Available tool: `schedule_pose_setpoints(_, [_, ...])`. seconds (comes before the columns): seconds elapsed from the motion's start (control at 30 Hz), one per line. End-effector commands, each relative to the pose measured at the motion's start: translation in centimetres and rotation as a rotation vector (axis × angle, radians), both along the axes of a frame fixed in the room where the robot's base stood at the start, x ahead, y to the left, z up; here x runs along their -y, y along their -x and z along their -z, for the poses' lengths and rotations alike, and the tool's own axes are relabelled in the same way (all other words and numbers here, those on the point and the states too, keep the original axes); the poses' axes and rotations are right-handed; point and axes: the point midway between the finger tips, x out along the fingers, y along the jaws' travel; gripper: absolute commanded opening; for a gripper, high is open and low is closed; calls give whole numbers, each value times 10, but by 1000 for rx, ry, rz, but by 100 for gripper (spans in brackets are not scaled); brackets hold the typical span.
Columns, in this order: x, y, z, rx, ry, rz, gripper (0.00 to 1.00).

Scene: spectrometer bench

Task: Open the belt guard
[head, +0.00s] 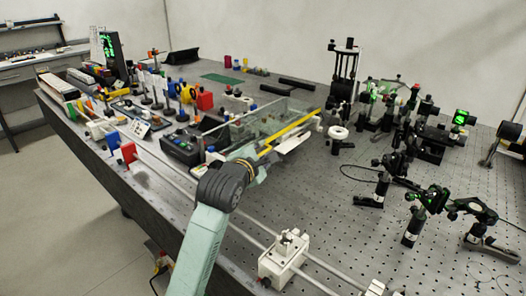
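A clear box-like cover with a yellow bar (292,130) along its near right edge stands mid-bench; it looks like the belt guard (250,122). Its clear panels appear upright around a dark unit, and I cannot tell whether any panel is raised. My teal and dark grey arm reaches up from the bottom of the head view. Its far end, with my gripper (263,153), is at the near end of the yellow bar. The fingers are too small and covered to make out, so contact and opening cannot be told.
A black control box (182,146) stands left of the cover. Two rails with a white carriage (283,258) run along the near bench edge. Optics mounts (413,222) crowd the right. The perforated bench top (335,205) is mostly free between the rails and these mounts.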

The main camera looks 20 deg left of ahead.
Motion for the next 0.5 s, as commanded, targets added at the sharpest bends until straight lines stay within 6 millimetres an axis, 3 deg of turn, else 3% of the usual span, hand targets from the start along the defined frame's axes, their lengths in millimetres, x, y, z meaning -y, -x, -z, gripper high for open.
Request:
schedule_pose_setpoints(0.07, [0,0,0,0,0,0,28])
schedule_pose_setpoints(0.5, [0,0,0,1,0,1,0])
